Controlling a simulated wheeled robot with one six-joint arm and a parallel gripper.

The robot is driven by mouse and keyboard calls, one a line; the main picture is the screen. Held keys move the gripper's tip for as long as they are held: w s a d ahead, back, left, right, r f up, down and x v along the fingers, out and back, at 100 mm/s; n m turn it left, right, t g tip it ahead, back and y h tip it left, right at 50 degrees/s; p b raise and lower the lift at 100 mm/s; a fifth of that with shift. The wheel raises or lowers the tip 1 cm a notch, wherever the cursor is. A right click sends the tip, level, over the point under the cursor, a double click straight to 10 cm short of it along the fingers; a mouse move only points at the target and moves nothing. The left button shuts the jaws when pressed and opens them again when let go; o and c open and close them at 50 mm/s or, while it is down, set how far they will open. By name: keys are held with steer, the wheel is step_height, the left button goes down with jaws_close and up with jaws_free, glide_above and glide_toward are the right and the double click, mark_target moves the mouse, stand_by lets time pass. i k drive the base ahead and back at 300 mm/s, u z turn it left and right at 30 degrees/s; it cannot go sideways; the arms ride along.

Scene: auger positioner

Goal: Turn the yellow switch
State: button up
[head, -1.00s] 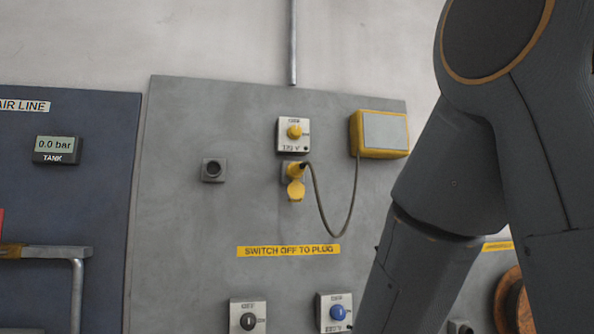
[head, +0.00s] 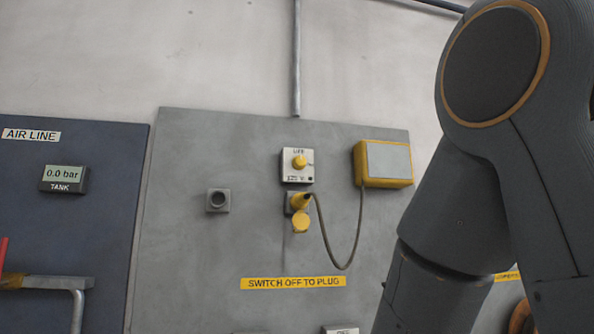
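The yellow switch (head: 299,162) is a round yellow knob on a white plate, high on the grey panel (head: 190,260). The plate has small lettering that I cannot fully read. Just below it a yellow plug (head: 300,202) sits in a socket, with a yellow round cap (head: 300,221) hanging under it. A dark cable runs from the plug to a yellow box (head: 384,164) at the right. My arm fills the right side of the view; my gripper is out of view.
A label reading "SWITCH OFF TO PLUG" (head: 293,283) is below the socket. A grey empty-looking socket (head: 218,200) is to the left. A blue panel (head: 95,235) at the left carries a tank display (head: 64,179) reading 0.0 bar. A pipe (head: 296,60) runs up the wall.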

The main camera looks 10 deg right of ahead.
mark_target(299, 162)
steer(key=z, duration=1.85)
steer(key=k, duration=0.95)
steer(key=u, duration=1.2)
